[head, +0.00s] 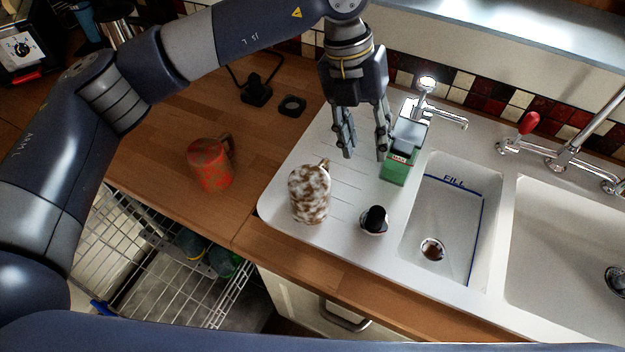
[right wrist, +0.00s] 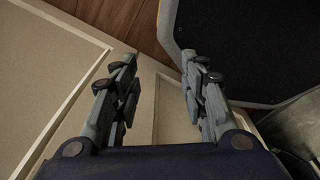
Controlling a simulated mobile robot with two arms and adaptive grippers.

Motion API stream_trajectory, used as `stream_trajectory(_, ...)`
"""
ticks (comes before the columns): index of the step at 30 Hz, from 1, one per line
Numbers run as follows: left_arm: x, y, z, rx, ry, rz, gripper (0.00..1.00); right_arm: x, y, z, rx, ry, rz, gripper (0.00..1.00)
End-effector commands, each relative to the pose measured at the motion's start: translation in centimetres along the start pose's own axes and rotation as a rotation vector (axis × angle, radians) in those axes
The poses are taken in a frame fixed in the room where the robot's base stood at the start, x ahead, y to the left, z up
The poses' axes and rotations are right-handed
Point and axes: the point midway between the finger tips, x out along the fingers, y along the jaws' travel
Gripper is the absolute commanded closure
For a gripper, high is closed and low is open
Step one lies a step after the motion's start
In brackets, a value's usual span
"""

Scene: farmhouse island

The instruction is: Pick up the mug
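A mottled brown and white mug (head: 309,193) stands on the white drainboard, its handle at the upper right. A red mug-like cup (head: 210,163) with a dark handle stands on the wooden counter to its left. I cannot tell from the pictures which one the task names. My left gripper (head: 364,152) is open and empty, fingers pointing down, above the drainboard to the upper right of the mottled mug. It does not appear to touch anything. My right gripper (right wrist: 158,68) is open and empty in the right wrist view, with no mug between its fingers.
A green and grey box (head: 398,165) stands close to the right of my left gripper. A black-topped stopper (head: 375,219) sits near the sink basin (head: 480,200). A tap (head: 430,100) rises behind. An open dishwasher rack (head: 170,262) lies below the counter edge.

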Motion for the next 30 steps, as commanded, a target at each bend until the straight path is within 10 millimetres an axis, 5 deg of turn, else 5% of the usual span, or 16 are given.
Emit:
stream_trajectory(1, 0.7, 2.7, 0.8, -0.034, -0.021, 0.1, 0.62, 2.0, 0.1, 0.1, 0.0, 0.001, 0.001, 0.6)
stream_trajectory(3, 0.4, 4.9, 1.2, -0.07, -0.035, 0.187, 0.62, 2.8, 0.1, 0.1, 0.0, 0.002, 0.001, 0.6)
stream_trajectory(6, -0.1, 6.4, 1.5, -0.097, -0.047, 0.251, 0.62, 3.3, 0.1, 0.1, 0.0, 0.003, 0.002, 0.6)
stream_trajectory(30, 8.4, 9.4, 1.0, -0.11, -0.046, 0.277, 0.62, -0.3, -0.3, 0.1, 0.003, -0.002, -0.003, 0.6)
